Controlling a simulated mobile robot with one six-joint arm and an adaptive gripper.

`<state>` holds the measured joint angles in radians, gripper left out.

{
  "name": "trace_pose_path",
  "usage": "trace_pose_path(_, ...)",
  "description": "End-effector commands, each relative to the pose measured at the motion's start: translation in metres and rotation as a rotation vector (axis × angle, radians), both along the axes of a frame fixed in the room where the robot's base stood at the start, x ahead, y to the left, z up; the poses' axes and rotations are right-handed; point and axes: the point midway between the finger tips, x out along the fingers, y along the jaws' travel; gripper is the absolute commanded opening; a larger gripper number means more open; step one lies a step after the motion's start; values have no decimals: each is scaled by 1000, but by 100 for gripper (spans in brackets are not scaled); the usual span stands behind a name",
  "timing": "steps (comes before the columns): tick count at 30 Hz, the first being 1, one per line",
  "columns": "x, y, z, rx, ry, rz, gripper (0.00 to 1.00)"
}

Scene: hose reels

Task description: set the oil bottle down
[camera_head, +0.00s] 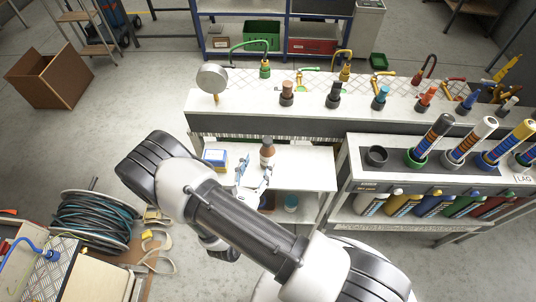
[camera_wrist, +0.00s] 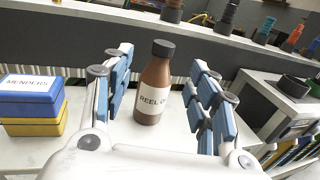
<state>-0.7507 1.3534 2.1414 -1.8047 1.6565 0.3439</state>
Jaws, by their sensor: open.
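The oil bottle is brown with a dark cap and a white label reading "REEL O…"; it shows in the head view (camera_head: 267,154) and the wrist view (camera_wrist: 153,88). It stands upright on the white shelf (camera_head: 312,170). My gripper (camera_head: 254,174) is open, its blue-padded fingers on either side of the bottle in the wrist view (camera_wrist: 162,85). Gaps show between the bottle and both fingers, and the bottle appears a little beyond the palm. In the head view my gripper partly covers the lower part of the bottle.
Blue and yellow boxes (camera_wrist: 32,103), the blue one labelled "MENDERS", stand left of the bottle. A dark grey panel (camera_wrist: 90,50) rises behind it. A rack (camera_head: 440,180) of coloured tubes stands to the right. Bare shelf lies right of the bottle.

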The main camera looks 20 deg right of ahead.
Motion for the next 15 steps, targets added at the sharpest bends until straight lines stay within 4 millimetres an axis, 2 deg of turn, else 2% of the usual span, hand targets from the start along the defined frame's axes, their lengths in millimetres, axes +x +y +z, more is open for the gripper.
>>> trace_pose_path(3,19,-15,0,0,-1,-7,54)
trace_pose_path(6,31,-21,0,1,-1,-4,54)
trace_pose_path(15,51,-37,1,0,-1,-7,54)
